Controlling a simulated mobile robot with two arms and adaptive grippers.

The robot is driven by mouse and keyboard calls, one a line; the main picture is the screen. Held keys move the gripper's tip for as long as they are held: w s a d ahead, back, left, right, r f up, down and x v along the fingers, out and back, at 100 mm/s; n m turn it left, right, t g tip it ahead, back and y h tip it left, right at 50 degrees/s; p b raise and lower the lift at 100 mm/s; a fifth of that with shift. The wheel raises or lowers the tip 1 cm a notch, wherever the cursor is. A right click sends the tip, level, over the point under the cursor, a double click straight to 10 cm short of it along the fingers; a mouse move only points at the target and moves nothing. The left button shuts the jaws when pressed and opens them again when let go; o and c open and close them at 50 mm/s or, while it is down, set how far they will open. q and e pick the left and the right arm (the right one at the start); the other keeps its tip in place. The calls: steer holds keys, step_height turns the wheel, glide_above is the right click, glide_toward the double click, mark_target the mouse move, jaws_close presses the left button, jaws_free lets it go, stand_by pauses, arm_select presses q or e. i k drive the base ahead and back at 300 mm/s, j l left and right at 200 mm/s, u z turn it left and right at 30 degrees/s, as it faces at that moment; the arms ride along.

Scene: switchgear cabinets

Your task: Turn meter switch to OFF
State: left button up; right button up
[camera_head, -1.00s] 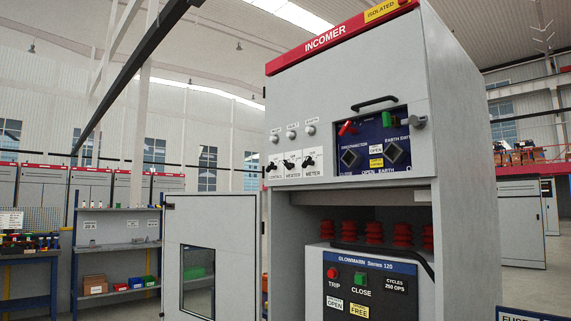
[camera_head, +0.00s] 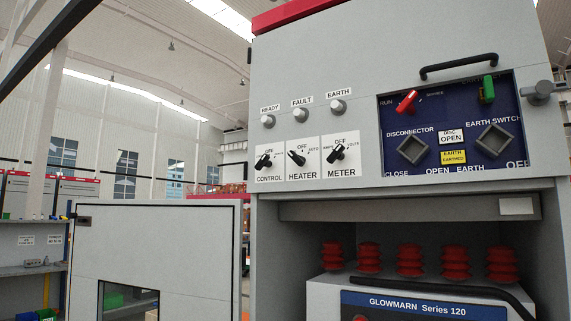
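The meter switch (camera_head: 337,152) is a black rotary knob on a white plate lettered METER, with OFF above it and small lettering to either side. It is the rightmost of three similar knobs on the cabinet's upper front. Its handle lies at a slant, from lower left to upper right; which marking it points to is too small to tell for sure. The heater switch (camera_head: 297,158) and the control switch (camera_head: 263,160) are to its left. Neither of my grippers is in view.
The blue disconnector panel (camera_head: 445,125) with a black handle (camera_head: 459,66) is right of the switches. An open cabinet door (camera_head: 155,250) stands at the left. Below is an open compartment with red insulators (camera_head: 410,260). Nothing stands before the switches.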

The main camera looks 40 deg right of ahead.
mark_target(337, 153)
steer(key=i+z, duration=0.4)
steer(key=i+j+z, duration=0.25)
steer(key=i+z, duration=0.15)
steer(key=i+j+z, duration=0.35)
